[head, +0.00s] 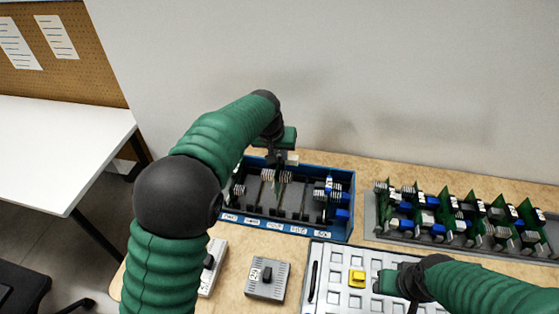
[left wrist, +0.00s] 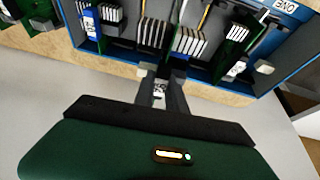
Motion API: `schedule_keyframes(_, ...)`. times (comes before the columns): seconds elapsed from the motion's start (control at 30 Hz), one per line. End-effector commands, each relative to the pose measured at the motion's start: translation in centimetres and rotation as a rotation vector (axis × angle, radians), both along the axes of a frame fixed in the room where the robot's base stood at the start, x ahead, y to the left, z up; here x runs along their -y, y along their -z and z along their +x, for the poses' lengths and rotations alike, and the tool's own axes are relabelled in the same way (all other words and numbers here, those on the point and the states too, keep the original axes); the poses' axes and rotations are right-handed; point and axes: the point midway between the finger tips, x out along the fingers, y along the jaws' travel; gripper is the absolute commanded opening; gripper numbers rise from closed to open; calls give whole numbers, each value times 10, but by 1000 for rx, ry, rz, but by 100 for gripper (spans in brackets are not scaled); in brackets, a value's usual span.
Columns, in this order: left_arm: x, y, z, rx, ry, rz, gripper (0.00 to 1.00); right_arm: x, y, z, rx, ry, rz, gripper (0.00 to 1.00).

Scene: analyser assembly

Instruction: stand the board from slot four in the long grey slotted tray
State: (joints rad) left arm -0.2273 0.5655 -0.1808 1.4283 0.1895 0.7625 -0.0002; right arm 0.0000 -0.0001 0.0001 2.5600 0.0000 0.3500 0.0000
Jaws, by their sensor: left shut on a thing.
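The blue slotted box (head: 338,232) stands on the bench with number labels along its front wall; it also shows in the left wrist view (left wrist: 262,84). Green boards with grey finned blocks stand in it at its left, middle and right. My left gripper (head: 279,160) is over the box's back middle, shut on a green board (head: 283,178) that is upright among the dividers. Its fingers show in the left wrist view (left wrist: 160,92); the board's slot number cannot be read. The long grey slotted tray (head: 372,222) at the right holds several upright green boards. My right gripper (head: 385,283) is low at the front right, its fingers unclear.
A pale panel with white blocks and a yellow block (head: 357,278) lies at the front, under my right gripper. A grey box with a black knob (head: 267,275) and a white switch unit (head: 212,262) stand left of it. A wall rises behind the bench.

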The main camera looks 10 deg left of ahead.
Motion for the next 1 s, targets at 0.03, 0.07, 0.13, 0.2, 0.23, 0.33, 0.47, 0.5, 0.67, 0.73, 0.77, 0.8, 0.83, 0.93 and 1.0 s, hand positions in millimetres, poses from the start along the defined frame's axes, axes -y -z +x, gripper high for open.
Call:
schedule_keyframes(0.03,0,0,0,1,0,0,0,0,0,0,0,0,0,47)
schedule_keyframes(0.07,0,0,0,1,0,0,0,0,0,0,0,0,0,47)
schedule_keyframes(0.13,0,0,0,1,0,0,0,0,0,0,0,0,0,47)
schedule_keyframes(0.2,0,-1,0,1,0,0,0,0,0,0,0,0,0,47)
schedule_keyframes(0.23,0,-1,0,1,0,-1,0,0,-1,0,0,0,0,47)
schedule_keyframes(0.33,0,-5,0,2,0,-1,0,0,-5,0,0,0,0,47)
schedule_keyframes(0.47,0,-14,0,2,-1,-1,0,0,-13,0,0,0,0,47)
schedule_keyframes(0.5,0,-17,0,2,-1,-1,0,0,-16,0,0,0,0,47)
schedule_keyframes(0.67,0,-26,0,2,-1,-1,0,0,-25,0,0,0,0,47)
schedule_keyframes(0.73,0,-30,0,2,-1,-1,0,0,-29,0,0,0,0,47)
schedule_keyframes(0.77,0,-32,0,2,-1,-1,0,0,-31,0,0,0,0,47)
schedule_keyframes(0.8,0,-35,0,2,-1,-1,0,0,-33,0,0,0,0,47)
schedule_keyframes(0.83,0,-36,0,2,-1,-1,0,0,-34,0,0,0,0,47)
schedule_keyframes(0.93,0,-42,0,2,-1,-1,0,0,-40,0,0,0,0,47)
schedule_keyframes(1.0,0,-46,0,2,-1,-1,0,0,-44,0,0,0,0,47)
